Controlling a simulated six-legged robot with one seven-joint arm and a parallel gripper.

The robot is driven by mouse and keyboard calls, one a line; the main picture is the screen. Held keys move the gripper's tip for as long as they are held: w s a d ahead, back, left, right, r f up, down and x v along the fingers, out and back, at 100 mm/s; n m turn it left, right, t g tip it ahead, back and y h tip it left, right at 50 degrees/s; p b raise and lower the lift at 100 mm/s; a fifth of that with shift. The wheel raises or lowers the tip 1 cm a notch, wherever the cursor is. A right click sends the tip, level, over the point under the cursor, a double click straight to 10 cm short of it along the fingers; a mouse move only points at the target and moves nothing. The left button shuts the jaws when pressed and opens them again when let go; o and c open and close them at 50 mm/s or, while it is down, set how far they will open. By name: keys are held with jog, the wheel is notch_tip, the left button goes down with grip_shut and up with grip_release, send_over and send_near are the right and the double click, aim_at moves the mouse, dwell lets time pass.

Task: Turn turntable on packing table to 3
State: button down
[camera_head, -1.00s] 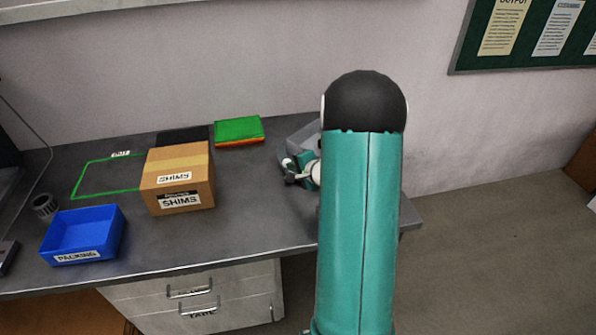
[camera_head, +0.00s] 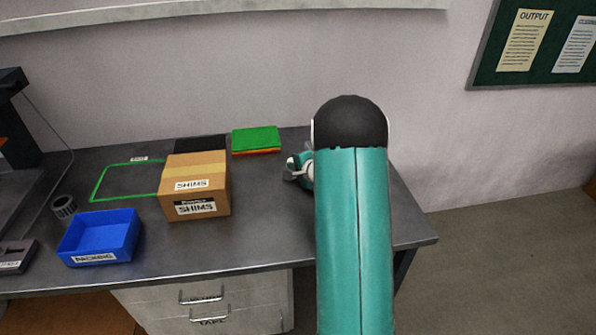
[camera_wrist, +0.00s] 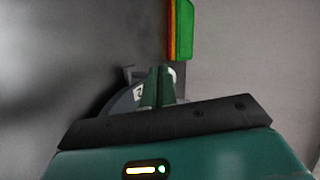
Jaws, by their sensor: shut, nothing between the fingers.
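The turntable (camera_wrist: 120,108) shows in the wrist view as part of a grey round disc with a raised edge piece and a small white number label, too small to read surely. My gripper (camera_wrist: 157,72) is shut and empty, its green fingers over or beside the disc near that label; I cannot tell whether they touch it. In the head view my gripper (camera_head: 296,167) is low over the right part of the packing table (camera_head: 265,225). My teal arm hides most or all of the turntable there.
A cardboard SHIMS box (camera_head: 195,187), a blue PACKING bin (camera_head: 100,238) and a green-topped stack (camera_head: 256,140) stand on the table. The stack also shows in the wrist view (camera_wrist: 184,30). A dark cup (camera_head: 64,206) is at the left. Bare tabletop lies in front of my gripper.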

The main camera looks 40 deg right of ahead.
jog(key=shift+w+d, duration=0.2)
jog(key=shift+w, duration=1.3)
jog(key=shift+w, duration=0.1)
